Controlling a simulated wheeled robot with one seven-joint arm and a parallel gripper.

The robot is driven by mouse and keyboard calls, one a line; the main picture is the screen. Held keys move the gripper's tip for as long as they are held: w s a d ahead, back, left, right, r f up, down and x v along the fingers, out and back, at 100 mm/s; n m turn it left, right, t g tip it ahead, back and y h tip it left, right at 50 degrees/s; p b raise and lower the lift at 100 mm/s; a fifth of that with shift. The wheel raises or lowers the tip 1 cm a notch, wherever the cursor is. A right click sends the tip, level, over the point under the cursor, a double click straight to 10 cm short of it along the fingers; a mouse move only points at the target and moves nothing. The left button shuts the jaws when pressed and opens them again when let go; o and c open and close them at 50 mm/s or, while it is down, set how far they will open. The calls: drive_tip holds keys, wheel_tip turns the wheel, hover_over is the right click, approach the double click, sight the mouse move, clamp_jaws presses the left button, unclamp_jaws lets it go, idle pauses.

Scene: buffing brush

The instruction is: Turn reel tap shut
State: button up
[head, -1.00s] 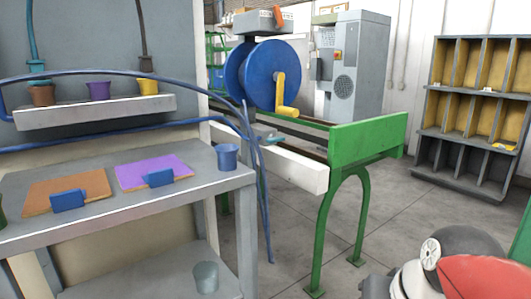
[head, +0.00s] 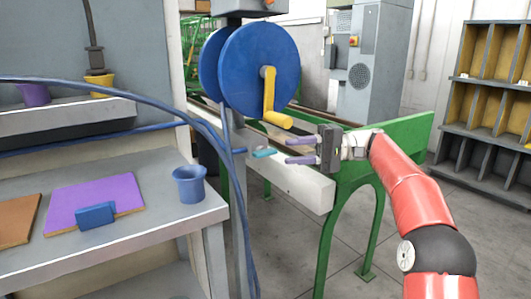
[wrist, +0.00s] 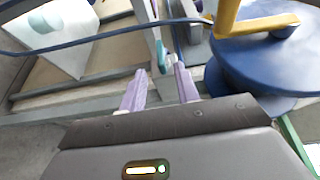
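The reel tap shows as a small teal lever (head: 264,154) on a blue-grey fitting beside the post, below the blue hose reel (head: 259,70). In the wrist view the teal lever (wrist: 162,55) lies just beyond and between the fingertips. My gripper (head: 287,151) has two purple fingers, apart and empty, pointing left toward the lever with a small gap. The wrist view also shows my gripper (wrist: 157,68) open. Whether the lever touches a finger is not clear.
The reel's yellow crank (head: 269,95) hangs just above my gripper. Blue hoses (head: 205,118) hang left of the tap. A white beam (head: 305,188) and green frame (head: 400,138) lie below and behind. A bench with a blue cup (head: 189,184) stands left.

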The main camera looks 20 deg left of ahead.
sight(277, 153)
drive_tip(key=b+x, duration=0.1)
drive_tip(key=x, duration=0.6)
drive_tip(key=shift+s+a+r, duration=0.1)
drive_tip(key=shift+a+r, duration=0.05)
drive_tip(key=shift+a, duration=0.2)
clamp_jaws()
